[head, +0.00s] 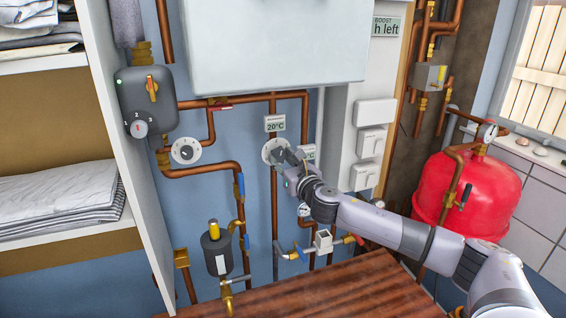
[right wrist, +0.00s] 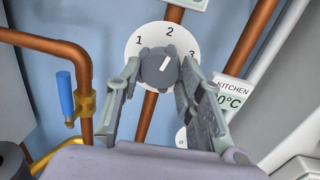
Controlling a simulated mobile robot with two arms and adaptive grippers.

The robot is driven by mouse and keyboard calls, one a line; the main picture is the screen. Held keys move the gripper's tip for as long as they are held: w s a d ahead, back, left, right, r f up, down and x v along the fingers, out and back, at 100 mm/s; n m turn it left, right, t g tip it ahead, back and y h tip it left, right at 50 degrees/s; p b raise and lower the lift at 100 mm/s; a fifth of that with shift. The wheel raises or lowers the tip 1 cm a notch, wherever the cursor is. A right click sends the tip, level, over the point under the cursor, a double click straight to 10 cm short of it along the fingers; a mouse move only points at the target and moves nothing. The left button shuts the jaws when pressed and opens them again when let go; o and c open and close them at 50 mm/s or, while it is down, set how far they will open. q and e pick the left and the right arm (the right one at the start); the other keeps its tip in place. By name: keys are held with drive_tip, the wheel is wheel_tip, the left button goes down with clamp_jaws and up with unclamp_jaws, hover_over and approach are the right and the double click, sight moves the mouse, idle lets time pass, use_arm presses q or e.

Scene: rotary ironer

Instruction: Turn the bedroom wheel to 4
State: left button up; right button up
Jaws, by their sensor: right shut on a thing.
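The wheel at my right gripper has a white dial (right wrist: 148,36) marked 1, 2 and 3 and a round grey knob (right wrist: 158,68) with a white mark. In the head view the dial (head: 268,150) sits below a 20°C label (head: 275,123), whose upper line is too small to read. My right gripper (head: 285,160) has its two fingers (right wrist: 157,85) on either side of the knob and is shut on it. The number 4 is not visible, perhaps hidden behind the right finger. My left gripper is not in view.
Another white wheel (head: 186,151) is at left. A KITCHEN label (right wrist: 232,92) hangs to the right of the held wheel. Copper pipes (head: 274,215) run close around it, with a blue-handled valve (right wrist: 67,98) at left. A wooden top (head: 300,287) lies below.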

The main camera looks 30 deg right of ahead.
drive_tip(key=m+b, duration=0.1)
drive_tip(key=m, duration=0.5)
drive_tip(key=shift+a+f+t+h+b, duration=0.1)
drive_tip(key=shift+f+t+h+b, duration=0.05)
drive_tip(key=shift+t+h+b, duration=0.2)
drive_tip(key=m+b, duration=0.1)
drive_tip(key=m, duration=0.4)
drive_tip(key=shift+a+m+h, duration=0.1)
drive_tip(key=shift+m+h, duration=0.25)
drive_tip(key=shift+m, duration=0.05)
drive_tip(key=m+b, duration=0.1)
drive_tip(key=m, duration=0.5)
drive_tip(key=shift+w+h, duration=0.1)
drive_tip(key=shift+h, duration=0.2)
drive_tip(key=shift+a+m+h, duration=0.1)
drive_tip(key=shift+m+h, duration=0.2)
drive_tip(key=shift+m, duration=2.2)
drive_tip(key=o, duration=1.2)
drive_tip(key=shift+c, duration=0.2)
drive_tip(key=shift+r, duration=0.2)
drive_tip(key=v, duration=1.2)
drive_tip(key=shift+r, duration=0.25)
